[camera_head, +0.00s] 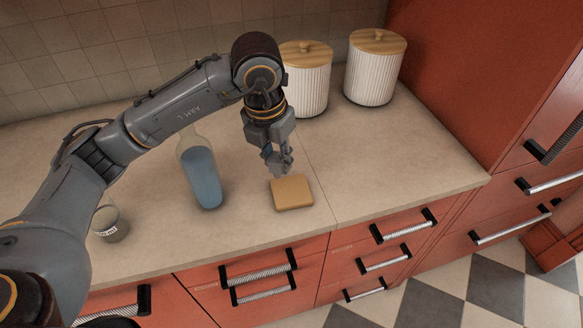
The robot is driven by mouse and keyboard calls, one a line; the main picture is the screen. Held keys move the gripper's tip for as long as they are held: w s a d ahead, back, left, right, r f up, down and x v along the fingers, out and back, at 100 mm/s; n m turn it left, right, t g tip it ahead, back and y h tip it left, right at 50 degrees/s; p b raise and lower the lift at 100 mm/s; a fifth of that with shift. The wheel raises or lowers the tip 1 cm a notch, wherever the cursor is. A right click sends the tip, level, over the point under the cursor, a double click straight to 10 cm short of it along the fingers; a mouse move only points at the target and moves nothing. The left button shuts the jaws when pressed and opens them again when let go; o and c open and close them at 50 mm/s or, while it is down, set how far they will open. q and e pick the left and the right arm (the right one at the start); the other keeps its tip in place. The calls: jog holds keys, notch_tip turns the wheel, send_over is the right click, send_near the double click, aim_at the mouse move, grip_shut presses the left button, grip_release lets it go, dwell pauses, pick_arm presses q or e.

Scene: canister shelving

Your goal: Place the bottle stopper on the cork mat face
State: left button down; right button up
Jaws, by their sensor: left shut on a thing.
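The cork mat (292,194) is a small tan square lying flat on the counter. My left gripper (280,172) points down just above and behind its far edge. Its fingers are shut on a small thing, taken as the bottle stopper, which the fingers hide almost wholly. A clear bottle (203,178) with blue contents stands upright to the left of the mat. My arm passes close by its top, so the neck is hard to make out. My right gripper is not in view.
Two white ribbed canisters with wooden lids, one left (307,82) and one right (373,70), stand at the back. A small glass (110,224) stands at the left. The counter (400,150) is clear right of the mat. Red drawers with handles lie below its front edge.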

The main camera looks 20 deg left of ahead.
pick_arm(q)
jog(key=w+f, duration=0.1)
jog(key=w+d+f+p, duration=0.1)
jog(key=f, duration=0.1)
jog(key=w+f, duration=0.1)
jog(key=f, duration=0.1)
jog(key=shift+w+d, duration=0.25)
jog(key=shift+d, duration=0.05)
jog(key=f+p, duration=0.2)
jog(key=f, duration=0.1)
jog(key=shift+w, duration=0.2)
jog(key=shift+f, duration=0.25)
jog(key=shift+f, duration=0.1)
jog(key=shift+d+f, duration=0.1)
jog(key=shift+f, duration=0.05)
jog(key=c, duration=1.1)
grip_release()
